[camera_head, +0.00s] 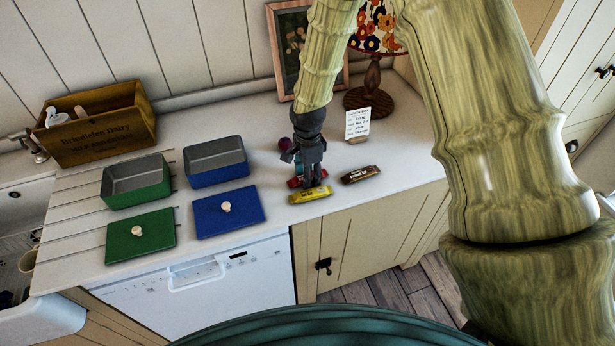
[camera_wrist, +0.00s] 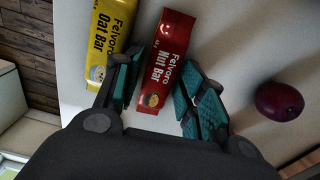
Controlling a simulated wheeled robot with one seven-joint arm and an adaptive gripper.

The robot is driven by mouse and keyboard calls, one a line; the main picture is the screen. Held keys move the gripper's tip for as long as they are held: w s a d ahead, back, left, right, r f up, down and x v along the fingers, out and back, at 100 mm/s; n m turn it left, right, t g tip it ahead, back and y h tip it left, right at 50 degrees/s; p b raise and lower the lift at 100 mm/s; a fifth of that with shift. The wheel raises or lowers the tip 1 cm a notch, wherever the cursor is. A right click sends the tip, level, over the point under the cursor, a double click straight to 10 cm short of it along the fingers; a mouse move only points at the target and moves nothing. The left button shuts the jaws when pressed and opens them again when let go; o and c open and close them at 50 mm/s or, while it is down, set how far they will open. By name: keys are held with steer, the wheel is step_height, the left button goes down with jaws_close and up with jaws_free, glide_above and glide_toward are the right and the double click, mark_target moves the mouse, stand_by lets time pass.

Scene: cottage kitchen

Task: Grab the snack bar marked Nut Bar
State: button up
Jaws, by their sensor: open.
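The Nut Bar (camera_wrist: 166,62) is a red wrapped bar labelled "Felvoro Nut Bar" in the wrist view. It lies on the counter between the two teal-padded fingers of my gripper (camera_wrist: 160,85). The fingers are open, one on each side of the bar; I cannot tell whether either touches it. In the head view my gripper (camera_head: 307,180) points down at the counter, and the red bar (camera_head: 294,183) shows only partly behind it.
A yellow Oat Bar (camera_head: 311,195) lies just beside the red bar, close to one finger. A dark brown bar (camera_head: 360,174) lies to the right. A dark purple round fruit (camera_wrist: 279,101) sits nearby. Green (camera_head: 137,184) and blue (camera_head: 216,164) boxes stand left, lids in front.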

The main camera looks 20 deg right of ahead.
steer(key=c, duration=0.8)
steer(key=shift+r, duration=0.1)
